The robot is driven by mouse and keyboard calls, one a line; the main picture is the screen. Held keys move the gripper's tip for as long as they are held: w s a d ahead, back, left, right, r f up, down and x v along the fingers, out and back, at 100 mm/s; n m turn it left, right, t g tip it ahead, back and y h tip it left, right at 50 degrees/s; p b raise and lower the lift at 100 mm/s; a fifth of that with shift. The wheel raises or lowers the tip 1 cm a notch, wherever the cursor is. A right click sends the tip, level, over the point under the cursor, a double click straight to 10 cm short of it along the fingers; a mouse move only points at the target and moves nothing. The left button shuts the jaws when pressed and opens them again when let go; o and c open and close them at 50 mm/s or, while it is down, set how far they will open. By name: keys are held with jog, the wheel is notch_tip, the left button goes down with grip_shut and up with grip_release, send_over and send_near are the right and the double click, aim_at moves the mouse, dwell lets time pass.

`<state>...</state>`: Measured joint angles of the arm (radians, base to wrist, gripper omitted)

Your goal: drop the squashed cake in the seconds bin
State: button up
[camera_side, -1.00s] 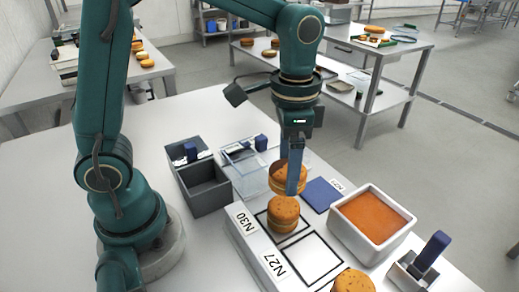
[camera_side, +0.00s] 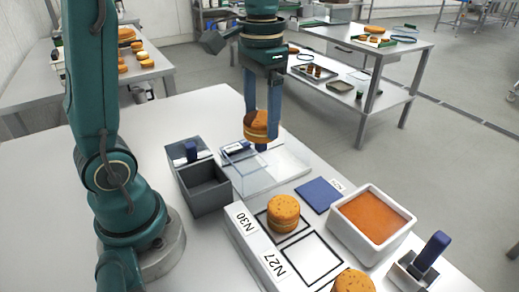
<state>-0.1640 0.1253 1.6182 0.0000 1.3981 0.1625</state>
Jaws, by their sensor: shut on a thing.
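My gripper (camera_side: 262,122) is shut on a round orange-brown filled cake (camera_side: 256,131), held in the air. The cake looks like two layers, slightly uneven; its far side is partly hidden by the fingers. It is over the back part of a clear, shallow-walled bin (camera_side: 283,176). An open dark grey bin (camera_side: 206,199) stands just left of the clear one. No lettering that names the seconds bin is readable on either.
Another filled cake (camera_side: 283,209) sits in a black-outlined square by label N30 (camera_side: 239,219). A further cake (camera_side: 352,284) is at the bottom edge. A white tub of orange filling (camera_side: 345,237), a blue pad (camera_side: 319,194) and a blue-handled tool (camera_side: 432,252) stand to the right.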

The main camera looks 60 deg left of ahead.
jog(key=s+a, duration=0.3)
jog(key=s, duration=0.7)
jog(key=shift+s+a+f, duration=0.1)
jog(key=shift+a+f, duration=0.1)
jog(key=shift+f, duration=1.3)
jog(key=shift+s+a+f, duration=0.1)
jog(key=shift+a+f, duration=0.05)
jog(key=shift+f, duration=1.3)
jog(key=o, duration=0.8)
jog(key=shift+c, duration=0.2)
